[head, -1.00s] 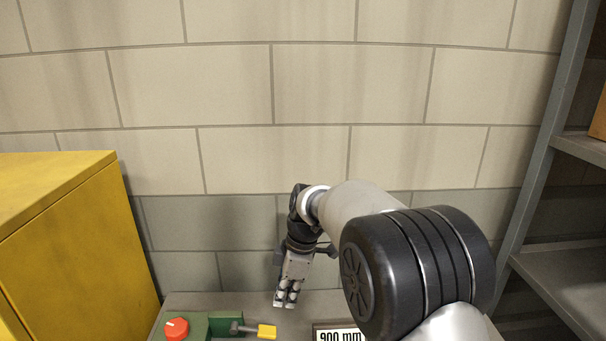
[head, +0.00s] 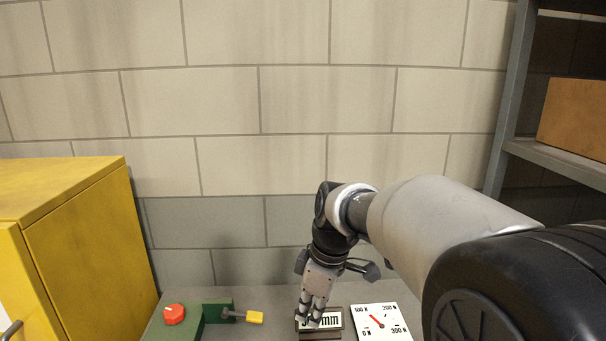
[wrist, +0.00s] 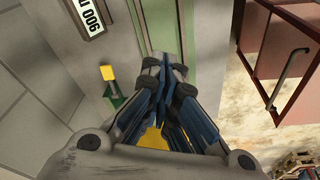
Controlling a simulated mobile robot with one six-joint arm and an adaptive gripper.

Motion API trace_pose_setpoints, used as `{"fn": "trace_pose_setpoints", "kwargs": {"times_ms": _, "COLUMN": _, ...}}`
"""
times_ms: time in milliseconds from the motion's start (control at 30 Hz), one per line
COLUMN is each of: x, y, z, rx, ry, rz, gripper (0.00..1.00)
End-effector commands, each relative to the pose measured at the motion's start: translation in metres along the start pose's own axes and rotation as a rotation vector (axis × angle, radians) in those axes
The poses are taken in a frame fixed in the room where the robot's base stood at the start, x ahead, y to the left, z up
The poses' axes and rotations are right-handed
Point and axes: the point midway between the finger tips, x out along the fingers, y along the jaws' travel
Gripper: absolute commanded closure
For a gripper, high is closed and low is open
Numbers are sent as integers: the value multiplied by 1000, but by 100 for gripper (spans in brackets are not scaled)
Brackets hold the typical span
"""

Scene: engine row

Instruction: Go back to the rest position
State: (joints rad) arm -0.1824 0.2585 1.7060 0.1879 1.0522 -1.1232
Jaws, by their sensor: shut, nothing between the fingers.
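My gripper (head: 311,322) is shut and empty in the head view. My arm reaches in from the lower right.
A grey bench (head: 275,302) bears a green fixture (head: 216,312) with a red knob (head: 173,314) and a yellow-tipped lever (head: 254,317). A dial gauge (head: 381,322) stands right of the display. A yellow cabinet (head: 85,235) is left; a shelf rack (head: 560,158) with an orange-brown box (head: 575,118) is right.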

Motion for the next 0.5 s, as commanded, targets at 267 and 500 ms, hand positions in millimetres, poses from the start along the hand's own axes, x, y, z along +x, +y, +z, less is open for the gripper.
{"fn": "trace_pose_setpoints", "kwargs": {"times_ms": 267, "x": -68, "y": -68, "z": 79, "rx": 444, "ry": 20, "rz": 140, "gripper": 100}}
{"fn": "trace_pose_setpoints", "kwargs": {"times_ms": 500, "x": -84, "y": -140, "z": 149, "rx": 863, "ry": 84, "rz": 266, "gripper": 100}}
